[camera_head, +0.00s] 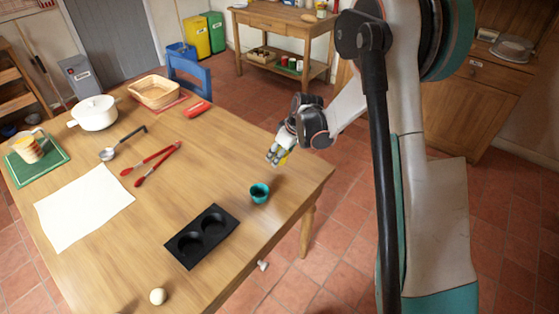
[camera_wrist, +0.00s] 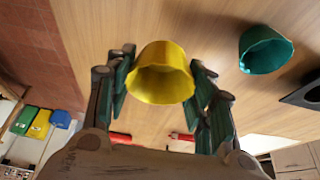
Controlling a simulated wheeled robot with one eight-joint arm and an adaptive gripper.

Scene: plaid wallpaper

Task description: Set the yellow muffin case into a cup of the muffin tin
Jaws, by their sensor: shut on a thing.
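The yellow muffin case (camera_wrist: 160,84) is between the fingers of my gripper (camera_wrist: 162,82), which is shut on it, in the wrist view. In the head view only a sliver of yellow case (camera_head: 284,160) shows beside my gripper (camera_head: 277,154), above the table's right part. The black muffin tin (camera_head: 202,237) lies on the table near its front right edge, with two round cups that look empty. The tin's edge also shows at the right of the wrist view (camera_wrist: 303,92). My gripper is behind and to the right of the tin, apart from it.
A teal muffin case (camera_head: 260,193) stands on the table (camera_head: 215,150) between my gripper and the tin. A white egg-like ball (camera_head: 158,296) lies near the front edge. Red tongs (camera_head: 152,165), a ladle (camera_head: 120,146) and white paper (camera_head: 84,207) lie further left.

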